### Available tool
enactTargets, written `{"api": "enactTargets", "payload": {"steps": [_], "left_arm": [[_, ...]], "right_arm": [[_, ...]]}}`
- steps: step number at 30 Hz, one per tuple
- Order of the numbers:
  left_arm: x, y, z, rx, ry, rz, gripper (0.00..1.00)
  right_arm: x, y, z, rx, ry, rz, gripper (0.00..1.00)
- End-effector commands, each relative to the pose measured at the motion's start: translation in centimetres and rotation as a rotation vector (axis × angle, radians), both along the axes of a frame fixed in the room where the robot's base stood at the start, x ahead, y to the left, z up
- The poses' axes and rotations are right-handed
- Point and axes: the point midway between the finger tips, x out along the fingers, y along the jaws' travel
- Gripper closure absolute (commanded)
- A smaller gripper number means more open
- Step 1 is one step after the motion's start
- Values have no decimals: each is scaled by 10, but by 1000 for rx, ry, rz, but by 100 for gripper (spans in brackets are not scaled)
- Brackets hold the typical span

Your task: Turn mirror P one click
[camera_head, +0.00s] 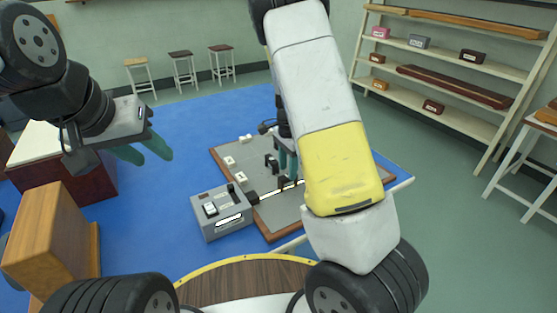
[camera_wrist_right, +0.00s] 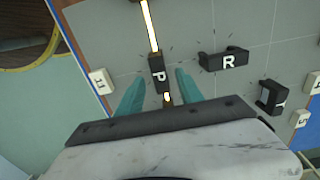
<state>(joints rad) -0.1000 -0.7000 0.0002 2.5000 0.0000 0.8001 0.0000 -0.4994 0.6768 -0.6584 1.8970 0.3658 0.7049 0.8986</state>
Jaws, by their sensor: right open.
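Mirror P (camera_wrist_right: 158,66), a small black block with a white P, stands on the grey board (camera_wrist_right: 205,25) in the right wrist view. My right gripper (camera_wrist_right: 159,76) is open, one teal finger on each side of mirror P, with a gap visible on both sides. A bright beam (camera_wrist_right: 149,25) runs to mirror P, and a short lit piece shows below it. In the head view my right gripper (camera_head: 287,148) is over the board, partly hidden by my arm. My left gripper (camera_head: 146,148) is open and empty, left of the board.
Mirror R (camera_wrist_right: 224,60) and another black block (camera_wrist_right: 272,97) stand right of P. White lettered tags (camera_wrist_right: 101,81) sit on the board. A grey box (camera_head: 222,211) is at the board's left end. A brown wooden block (camera_head: 45,240) stands at the left.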

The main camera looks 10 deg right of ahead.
Motion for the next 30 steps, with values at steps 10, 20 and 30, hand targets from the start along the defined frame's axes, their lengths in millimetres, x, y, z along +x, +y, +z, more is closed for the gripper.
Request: {"api": "enactTargets", "payload": {"steps": [10,20,30], "left_arm": [[0,0,0,0,0,0,60],[0,0,0,0,0,0,60],[0,0,0,0,0,0,60]], "right_arm": [[0,0,-23,0,0,1,56],[0,0,-22,0,-1,1,90],[0,0,-22,1,-1,13,100]]}}
